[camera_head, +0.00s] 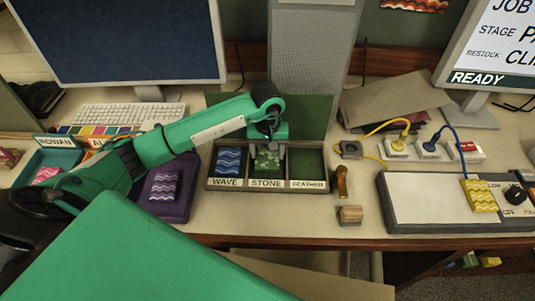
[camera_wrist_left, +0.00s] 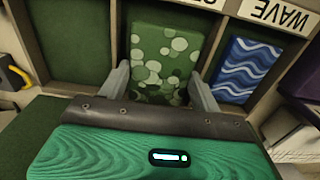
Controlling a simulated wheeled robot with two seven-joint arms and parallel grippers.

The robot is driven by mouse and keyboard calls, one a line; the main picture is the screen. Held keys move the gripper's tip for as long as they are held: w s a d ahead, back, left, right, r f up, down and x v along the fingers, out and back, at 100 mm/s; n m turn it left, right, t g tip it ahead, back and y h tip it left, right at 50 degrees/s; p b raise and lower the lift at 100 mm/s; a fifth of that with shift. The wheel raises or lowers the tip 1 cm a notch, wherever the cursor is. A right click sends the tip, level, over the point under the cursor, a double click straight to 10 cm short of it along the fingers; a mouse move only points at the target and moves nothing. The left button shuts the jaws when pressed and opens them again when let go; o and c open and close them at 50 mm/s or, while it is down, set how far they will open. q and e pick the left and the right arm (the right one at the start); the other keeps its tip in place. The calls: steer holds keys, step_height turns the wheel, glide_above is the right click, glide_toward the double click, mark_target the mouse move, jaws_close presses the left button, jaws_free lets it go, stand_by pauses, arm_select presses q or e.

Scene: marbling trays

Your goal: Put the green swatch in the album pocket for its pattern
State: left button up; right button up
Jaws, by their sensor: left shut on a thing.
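The green swatch (camera_head: 267,163) has pale round spots, which show clearly in the left wrist view (camera_wrist_left: 165,55). My left gripper (camera_head: 268,148) is shut on it, one finger at each side edge. The swatch is at the middle pocket of the album (camera_head: 210,182), above the STONE label (camera_head: 266,183). I cannot tell whether it rests on the pocket floor or is held just over it. The pocket labelled WAVE holds a blue wavy swatch (camera_head: 228,160). The FEATHER pocket (camera_head: 307,163) is empty. My right gripper is not in view.
A purple tray (camera_head: 178,210) with a wavy purple swatch lies left of the album. A wooden stamp (camera_head: 341,181) and a small wooden block (camera_head: 350,214) stand to its right. A grey panel (camera_head: 425,195) with a yellow swatch (camera_head: 480,196) is further right.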

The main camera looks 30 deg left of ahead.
arm_select(q)
step_height(320, 180, down, 2)
steer(key=shift+f, duration=0.15)
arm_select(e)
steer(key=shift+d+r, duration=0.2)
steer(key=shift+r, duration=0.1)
arm_select(q)
steer(key=shift+f, duration=0.1)
steer(key=shift+f, duration=0.15)
steer(key=o, duration=0.7)
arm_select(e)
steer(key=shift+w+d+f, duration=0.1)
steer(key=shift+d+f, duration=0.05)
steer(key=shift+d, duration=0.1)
